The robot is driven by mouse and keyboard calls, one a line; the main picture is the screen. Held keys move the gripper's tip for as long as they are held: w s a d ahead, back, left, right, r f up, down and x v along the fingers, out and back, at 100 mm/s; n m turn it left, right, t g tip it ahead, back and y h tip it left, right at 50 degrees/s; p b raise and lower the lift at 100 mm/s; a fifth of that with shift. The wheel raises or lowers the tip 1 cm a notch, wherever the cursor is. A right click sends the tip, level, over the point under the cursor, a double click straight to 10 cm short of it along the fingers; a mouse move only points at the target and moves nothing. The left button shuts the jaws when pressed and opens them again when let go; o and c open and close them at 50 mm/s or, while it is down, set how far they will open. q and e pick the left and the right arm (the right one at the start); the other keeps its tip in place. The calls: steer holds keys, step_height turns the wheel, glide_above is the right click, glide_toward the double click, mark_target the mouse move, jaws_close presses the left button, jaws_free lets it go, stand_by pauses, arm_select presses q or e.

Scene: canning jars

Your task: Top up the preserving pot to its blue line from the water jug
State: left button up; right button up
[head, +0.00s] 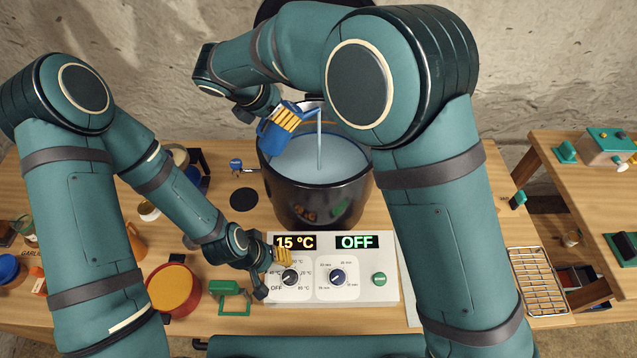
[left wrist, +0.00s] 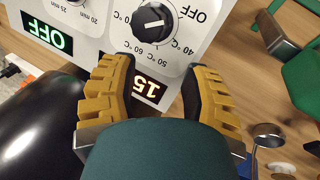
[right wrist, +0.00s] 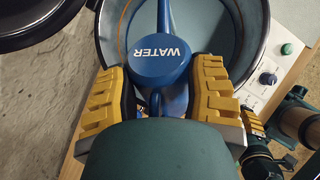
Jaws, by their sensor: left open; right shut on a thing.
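The preserving pot (head: 305,205) is dark and wide, open at the top, with pale water (head: 290,160) inside. My right gripper (head: 283,119) is shut on the blue water jug (head: 268,140), tilted over the pot's left rim. A thin stream (head: 319,148) falls from its spout into the pot. In the right wrist view the jug's round blue top reads WATER (right wrist: 162,55), between the yellow fingers (right wrist: 160,95). My left gripper (head: 273,273) is open and empty at the control panel's left edge, near the temperature knob (left wrist: 152,22).
The white control panel (head: 381,290) stands in front of the pot, reading 15 °C and OFF. A red-and-yellow pot (head: 173,290) and a green-handled tool (head: 232,290) lie left of it. A wire rack (head: 538,282) is at the right. A dark round disc (head: 244,199) lies left of the pot.

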steer(key=shift+w+d+f+g+y, duration=0.15)
steer(key=shift+d+g+y, duration=0.1)
steer(key=shift+g+y, duration=0.25)
steer(key=shift+w+d+f+g+y, duration=0.1)
steer(key=shift+d+f+g+y, duration=0.15)
steer(key=shift+y, duration=0.45)
stand_by(6.8)
